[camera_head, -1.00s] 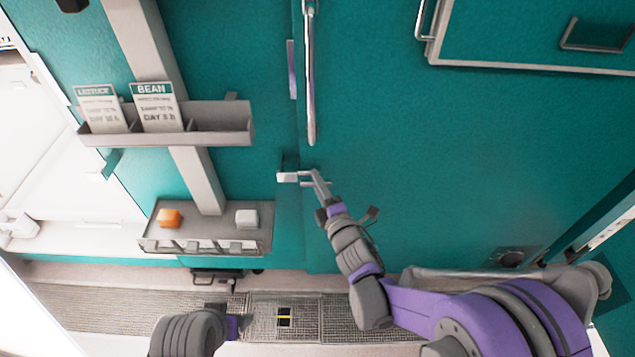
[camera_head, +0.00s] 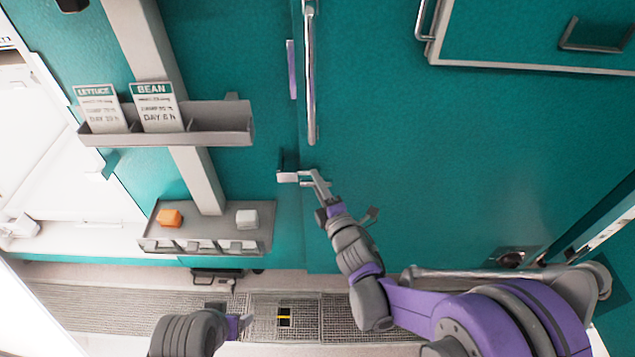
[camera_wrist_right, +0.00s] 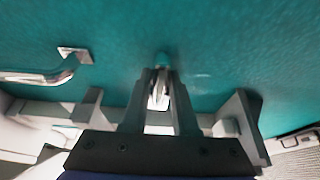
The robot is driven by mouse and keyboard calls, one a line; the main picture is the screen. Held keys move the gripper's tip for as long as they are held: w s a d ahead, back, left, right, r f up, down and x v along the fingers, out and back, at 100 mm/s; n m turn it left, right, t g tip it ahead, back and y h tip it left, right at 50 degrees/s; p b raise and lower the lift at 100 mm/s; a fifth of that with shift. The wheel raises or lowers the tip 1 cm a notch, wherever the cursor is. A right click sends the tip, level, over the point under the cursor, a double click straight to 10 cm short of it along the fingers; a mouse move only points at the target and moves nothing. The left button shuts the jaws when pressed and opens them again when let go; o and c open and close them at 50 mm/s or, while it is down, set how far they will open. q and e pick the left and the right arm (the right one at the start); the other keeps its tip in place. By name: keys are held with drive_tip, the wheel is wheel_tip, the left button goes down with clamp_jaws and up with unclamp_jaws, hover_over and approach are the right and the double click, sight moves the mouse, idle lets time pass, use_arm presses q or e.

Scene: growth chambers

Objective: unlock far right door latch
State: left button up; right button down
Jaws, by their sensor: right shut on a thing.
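The latch (camera_head: 287,177) is a small pale lever at the left edge of the large teal door (camera_head: 420,170), low beside the seam. My right gripper (camera_head: 305,177) reaches it from the lower right. In the right wrist view, the fingers (camera_wrist_right: 160,88) are close together around a pale, narrow piece of the latch (camera_wrist_right: 158,97), against the teal panel. The fingers hide part of the latch. My left gripper (camera_head: 240,323) is low in the head view, over the floor grating and away from the door; its finger opening is not clear.
A long vertical door handle (camera_head: 310,85) runs above the latch; a metal handle also shows in the right wrist view (camera_wrist_right: 45,76). A shelf with an orange block (camera_head: 168,218) and a white block (camera_head: 246,218) is left of the latch. A card holder (camera_head: 220,137) is above that shelf.

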drive_tip(key=shift+m, duration=0.3)
drive_tip(key=m+t+b, duration=0.1)
drive_tip(key=m, duration=0.1)
drive_tip(key=m+b, duration=0.1)
drive_tip(key=m, duration=0.1)
drive_tip(key=shift+f+m+t, duration=0.2)
drive_tip(key=shift+m+t, duration=0.1)
drive_tip(key=shift+t, duration=0.1)
drive_tip(key=m+t+b, duration=0.1)
drive_tip(key=m, duration=0.1)
drive_tip(key=m+t+h, duration=0.1)
drive_tip(key=m, duration=0.2)
drive_tip(key=shift+b, duration=0.35)
drive_tip(key=m+h, duration=0.1)
drive_tip(key=m, duration=0.2)
drive_tip(key=m+t+h+b, duration=0.1)
drive_tip(key=m+h, duration=0.1)
drive_tip(key=m, duration=0.1)
drive_tip(key=shift+a+t, duration=0.15)
drive_tip(key=shift+t, duration=0.15)
drive_tip(key=shift+m+h, duration=0.75)
drive_tip(key=shift+m, duration=0.8)
drive_tip(key=shift+m+h, duration=0.75)
drive_tip(key=shift+m, duration=0.8)
drive_tip(key=c, duration=0.7)
unclamp_jaws()
